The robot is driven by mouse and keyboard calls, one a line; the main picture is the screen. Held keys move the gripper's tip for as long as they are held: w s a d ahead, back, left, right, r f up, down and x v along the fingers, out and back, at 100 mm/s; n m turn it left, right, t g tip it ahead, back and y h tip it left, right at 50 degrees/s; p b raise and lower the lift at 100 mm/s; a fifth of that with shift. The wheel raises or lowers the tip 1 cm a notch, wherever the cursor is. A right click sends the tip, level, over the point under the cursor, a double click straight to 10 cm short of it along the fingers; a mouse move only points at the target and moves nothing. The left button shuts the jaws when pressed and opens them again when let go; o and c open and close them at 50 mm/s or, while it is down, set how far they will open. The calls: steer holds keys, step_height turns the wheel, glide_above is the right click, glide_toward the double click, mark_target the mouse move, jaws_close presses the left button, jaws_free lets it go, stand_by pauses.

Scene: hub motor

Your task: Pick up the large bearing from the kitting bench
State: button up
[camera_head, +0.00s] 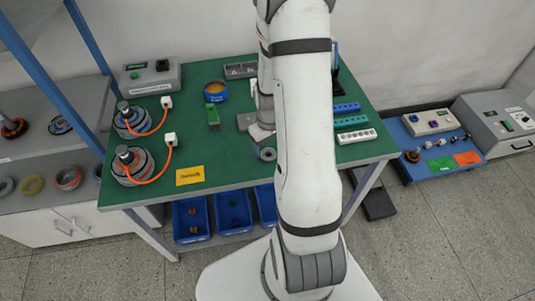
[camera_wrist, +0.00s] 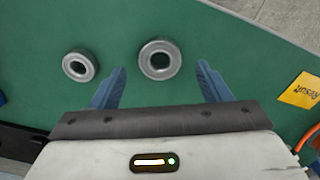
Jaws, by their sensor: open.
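Two grey metal ring bearings lie flat on the green bench top in the wrist view. The large bearing (camera_wrist: 160,59) is between and just beyond the blue fingertips of my gripper (camera_wrist: 161,68). The smaller bearing (camera_wrist: 80,65) lies to its left, outside the left finger. My gripper is open and empty, with a gap on both sides of the large bearing.
The green kitting bench (camera_head: 225,140) carries a yellow card (camera_head: 190,175), two hub motors with orange cables (camera_head: 133,163), a green block (camera_head: 212,117) and coloured racks (camera_head: 350,121). Blue bins (camera_head: 192,220) sit below. A shelf stands left; a blue low table (camera_head: 428,160) stands right.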

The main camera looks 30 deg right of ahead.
mark_target(269, 156)
steer(key=shift+f, duration=1.6)
steer(key=shift+c, duration=0.3)
steer(key=c, duration=1.1)
